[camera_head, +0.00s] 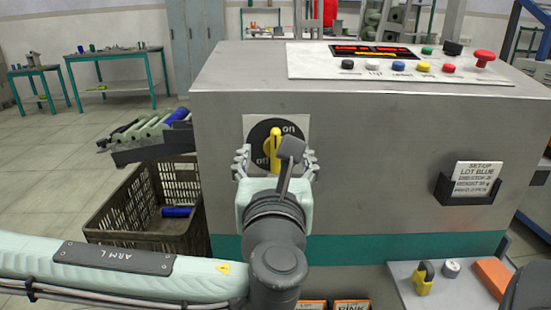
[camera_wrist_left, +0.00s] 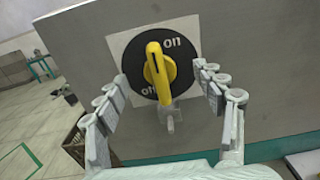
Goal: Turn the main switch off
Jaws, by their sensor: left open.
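The main switch is a yellow handle (camera_head: 275,146) on a round black dial with a white square plate, on the front of the grey machine. The handle stands about upright, its top end near the word "on"; "off" is at the lower left of the dial. In the left wrist view the handle (camera_wrist_left: 155,70) also stands upright, with "on" at its upper right. My left gripper (camera_head: 275,160) is open in front of the dial, with one finger on each side of the handle and apart from it. The wrist hides the dial's lower part. My right gripper is out of view.
The machine's top carries a control panel (camera_head: 400,66) with coloured buttons and a red knob. A card holder (camera_head: 468,187) is on its front at right. A dark crate (camera_head: 150,215) with a blue bobbin (camera_head: 177,212) stands at left. A shelf with small parts (camera_head: 440,292) is at lower right.

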